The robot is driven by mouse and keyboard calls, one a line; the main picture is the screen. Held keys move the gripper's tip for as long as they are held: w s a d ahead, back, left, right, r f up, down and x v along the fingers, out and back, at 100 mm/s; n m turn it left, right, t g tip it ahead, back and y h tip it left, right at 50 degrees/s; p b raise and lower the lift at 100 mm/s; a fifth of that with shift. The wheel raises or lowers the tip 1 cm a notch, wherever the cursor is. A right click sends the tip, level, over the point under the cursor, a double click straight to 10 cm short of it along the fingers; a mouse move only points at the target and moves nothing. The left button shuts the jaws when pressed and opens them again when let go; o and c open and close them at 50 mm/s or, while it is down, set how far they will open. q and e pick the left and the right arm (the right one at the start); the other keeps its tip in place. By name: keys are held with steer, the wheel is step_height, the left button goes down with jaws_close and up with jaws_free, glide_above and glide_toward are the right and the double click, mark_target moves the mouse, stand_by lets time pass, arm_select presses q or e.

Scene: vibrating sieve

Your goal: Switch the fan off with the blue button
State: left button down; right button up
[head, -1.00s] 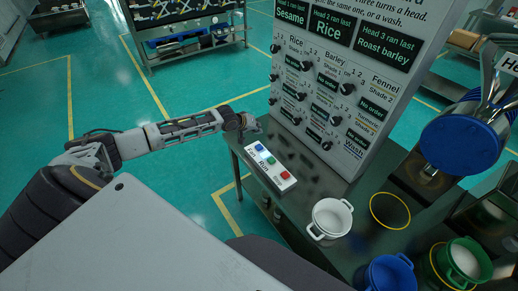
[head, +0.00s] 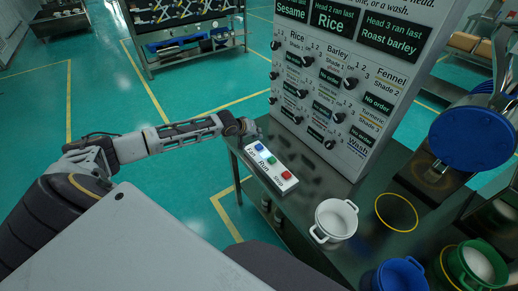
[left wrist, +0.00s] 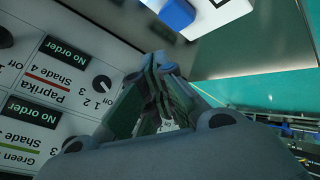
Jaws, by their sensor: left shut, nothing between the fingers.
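The blue button (head: 259,147) is at the far left end of a white button box (head: 280,181) on the steel table, in line with a green button (head: 271,160) and a red button (head: 286,175). My left gripper (head: 249,129) is shut and empty, just beyond the blue button and apart from it as far as I can tell. In the left wrist view the shut fingertips (left wrist: 160,62) point toward the box, and the blue button (left wrist: 177,12) shows at the top edge, partly cut off. My right gripper is out of view.
A tall panel with black knobs (head: 345,90) stands close behind the box. A white pot (head: 335,219), a blue pot (head: 398,276) and a green pot (head: 477,265) are at the right. A blue round part (head: 472,138) hangs above the table.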

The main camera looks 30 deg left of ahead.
mark_target(257, 145)
arm_select(q)
steer(key=shift+f+b, duration=0.3)
steer(key=shift+f, duration=1.15)
steer(key=shift+f, duration=0.35)
stand_by(0.5)
steer(key=shift+f, duration=0.55)
stand_by(1.2)
steer(key=shift+r+p, duration=0.1)
steer(key=shift+p, duration=0.2)
steer(key=shift+r+p, duration=0.85)
steer(key=shift+p, duration=0.15)
steer(key=shift+r, duration=0.1)
steer(key=shift+r+p, duration=2.45)
steer(key=shift+p, duration=0.25)
steer(key=shift+f, duration=0.1)
